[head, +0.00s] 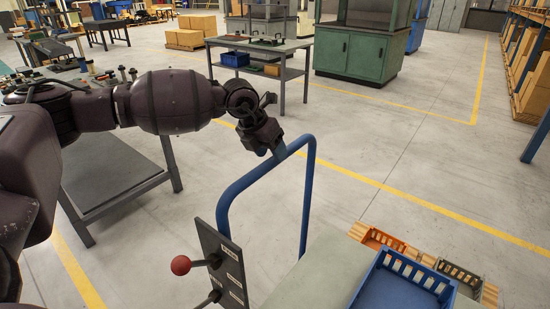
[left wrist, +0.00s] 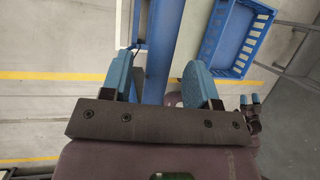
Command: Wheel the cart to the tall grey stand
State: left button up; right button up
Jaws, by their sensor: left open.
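The cart has a blue tube push handle (head: 312,190) and a pale grey deck (head: 320,265) at the bottom of the head view. My left gripper (head: 275,150) is at the top corner of the handle. In the left wrist view its two blue fingers (left wrist: 158,80) are open, one on each side of the blue handle bar (left wrist: 163,45). I cannot tell whether they touch it. Small blue tips (left wrist: 250,101) at the right of that view look like my right gripper; their opening is unclear. I cannot make out a tall grey stand.
A blue crate (head: 400,285) sits on the cart deck. A lever panel (head: 222,262) with a red knob is beside the handle. A grey table (head: 115,175) is at left, another (head: 262,45) behind. A green cabinet (head: 362,50) stands farther back. Open floor lies ahead and right.

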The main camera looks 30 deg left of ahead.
pick_arm(q)
jog(key=shift+x, duration=1.25)
grip_shut()
